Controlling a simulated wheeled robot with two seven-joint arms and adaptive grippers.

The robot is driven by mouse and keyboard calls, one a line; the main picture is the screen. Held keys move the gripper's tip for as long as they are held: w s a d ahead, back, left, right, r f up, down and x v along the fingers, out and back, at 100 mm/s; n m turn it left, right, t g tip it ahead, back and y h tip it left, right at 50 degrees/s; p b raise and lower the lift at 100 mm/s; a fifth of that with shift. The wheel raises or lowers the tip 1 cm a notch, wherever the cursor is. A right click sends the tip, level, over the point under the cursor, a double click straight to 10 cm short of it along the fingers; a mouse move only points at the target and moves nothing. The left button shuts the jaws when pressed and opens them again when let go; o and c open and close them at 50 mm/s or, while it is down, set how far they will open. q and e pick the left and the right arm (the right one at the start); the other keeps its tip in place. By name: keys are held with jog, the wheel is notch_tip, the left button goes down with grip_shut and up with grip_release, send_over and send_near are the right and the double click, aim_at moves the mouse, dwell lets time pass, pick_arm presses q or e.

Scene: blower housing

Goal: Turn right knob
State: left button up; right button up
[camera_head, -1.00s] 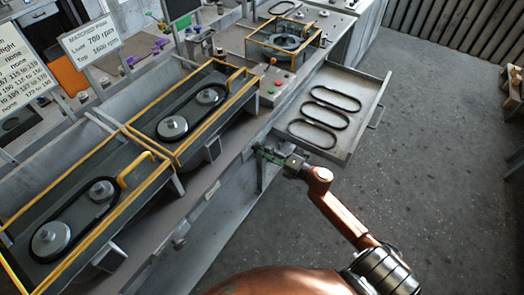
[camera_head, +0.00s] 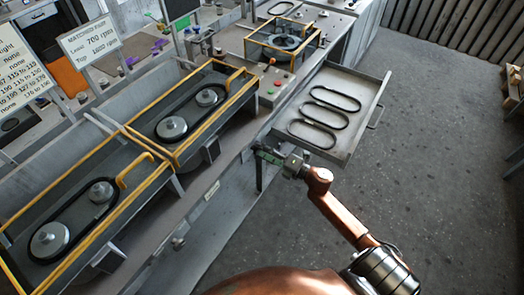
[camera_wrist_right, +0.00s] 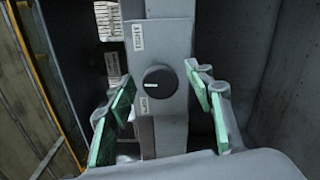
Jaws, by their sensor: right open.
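A round black knob (camera_wrist_right: 159,82) with a white mark sits on a grey upright panel (camera_wrist_right: 160,40) in the right wrist view, with small labels above and below it. My right gripper (camera_wrist_right: 163,112) is open. Its green-padded fingers stand to either side of the knob, apart from it, and nothing is held between them. In the head view my right gripper (camera_head: 268,158) is at the front side of the bench, near the tray's left corner. The knob in front of it cannot be made out there. My left gripper is not in view.
A tray (camera_head: 377,90) with several black belts juts out just behind my right gripper. Yellow-framed belt housings (camera_head: 188,160) line the bench to the left. Another knob (camera_head: 178,243) shows lower left on the bench front. Open grey floor (camera_head: 440,180) lies to the right.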

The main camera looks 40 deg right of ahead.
jog(key=v, duration=1.2)
jog(key=shift+d+f, duration=0.1)
